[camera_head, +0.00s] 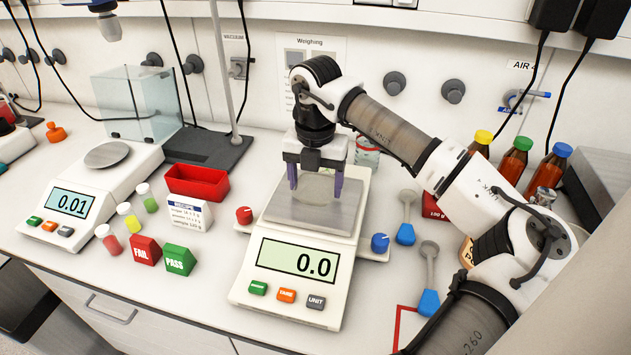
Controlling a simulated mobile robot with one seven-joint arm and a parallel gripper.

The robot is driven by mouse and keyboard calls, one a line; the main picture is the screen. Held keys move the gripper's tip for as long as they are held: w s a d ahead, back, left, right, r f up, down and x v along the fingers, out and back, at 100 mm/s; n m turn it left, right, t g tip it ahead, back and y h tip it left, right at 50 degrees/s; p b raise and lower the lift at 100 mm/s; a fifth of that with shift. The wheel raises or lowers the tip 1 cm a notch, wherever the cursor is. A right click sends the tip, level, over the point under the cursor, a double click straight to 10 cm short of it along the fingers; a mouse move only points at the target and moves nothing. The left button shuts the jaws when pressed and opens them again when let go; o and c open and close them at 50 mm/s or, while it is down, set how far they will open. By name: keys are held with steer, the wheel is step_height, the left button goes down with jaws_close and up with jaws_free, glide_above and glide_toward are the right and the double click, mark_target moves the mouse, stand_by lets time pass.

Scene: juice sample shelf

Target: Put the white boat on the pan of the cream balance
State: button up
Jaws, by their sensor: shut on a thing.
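My gripper (315,184) points down over the middle balance, with its two purple fingers shut on the white boat (314,186). The boat looks pale and partly see-through, and the fingers cover its sides. The cream balance (258,268) has a square steel pan (338,219), and its display reads 0.0. The boat is over the rear part of this pan. I cannot tell whether it touches the pan.
A second balance (130,175) at left has a round pan (106,155), a glass box behind it and a 0.01 display. A red tray (196,182), vials, FAIL (144,251) and PASS (179,260) blocks stand between. Blue-handled scoops (405,234) and brown bottles (513,160) are at right.

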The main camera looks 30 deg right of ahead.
mark_target(316, 194)
steer(key=o, duration=1)
steer(key=shift+f, duration=0.1)
steer(key=shift+c, duration=0.2)
step_height(316, 194, up, 12)
steer(key=b, duration=0.2)
steer(key=shift+r, duration=0.2)
